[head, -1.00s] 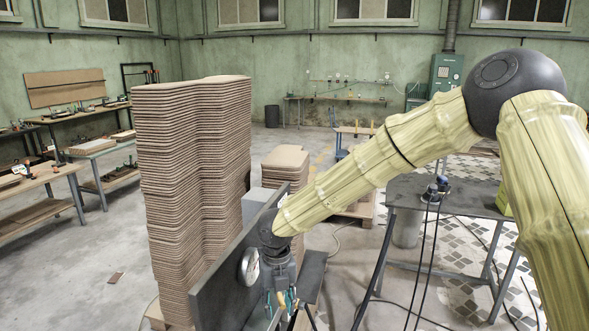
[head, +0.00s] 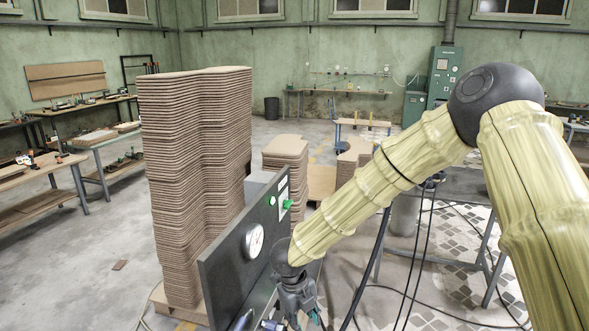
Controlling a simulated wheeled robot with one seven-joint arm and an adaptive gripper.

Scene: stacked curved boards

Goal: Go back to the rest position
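My gripper (head: 294,318) hangs at the bottom edge of the head view, at the end of my arm. It points down beside the dark upright panel, on the panel's right side. Its fingertips are partly cut off by the frame, so I cannot tell whether it is open or shut. No board shows in it. The tall stack of curved brown boards (head: 190,170) stands to the left, behind the panel and apart from my gripper.
The dark panel (head: 222,285) carries a round white gauge (head: 254,241) and green buttons (head: 287,204), close to my wrist. A lower board stack (head: 285,160) stands behind it. A dark table (head: 465,185) with cables is at the right.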

